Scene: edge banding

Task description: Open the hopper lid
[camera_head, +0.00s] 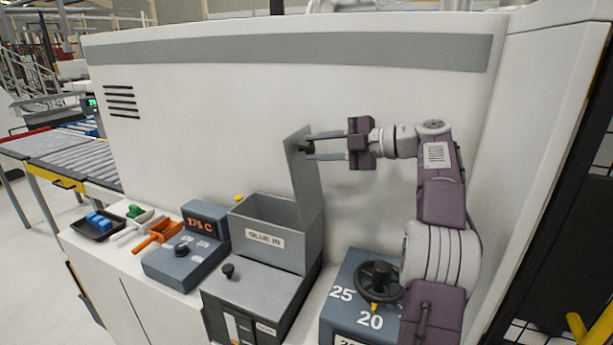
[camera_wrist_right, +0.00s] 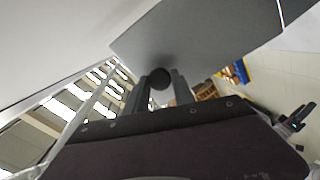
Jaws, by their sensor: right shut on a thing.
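The grey hopper (camera_head: 268,222) labelled "GLUE IN" stands on the machine's ledge with its top open. Its lid (camera_head: 303,178) stands upright at the hopper's right side. The lid also shows in the right wrist view (camera_wrist_right: 200,40). A dark round knob (camera_wrist_right: 160,78) is on the lid. My right gripper (camera_head: 307,147) is shut on this knob from the right, with a finger on each side of it; its fingers also show in the right wrist view (camera_wrist_right: 160,88). My left gripper is not in view.
Left of the hopper are a control box (camera_head: 187,245) reading "175 C", an orange scoop (camera_head: 160,233) and a black tray (camera_head: 97,225) with blue pieces. A blue box with a handwheel (camera_head: 378,280) stands at the right, beside my arm. The white machine wall (camera_head: 220,110) rises behind.

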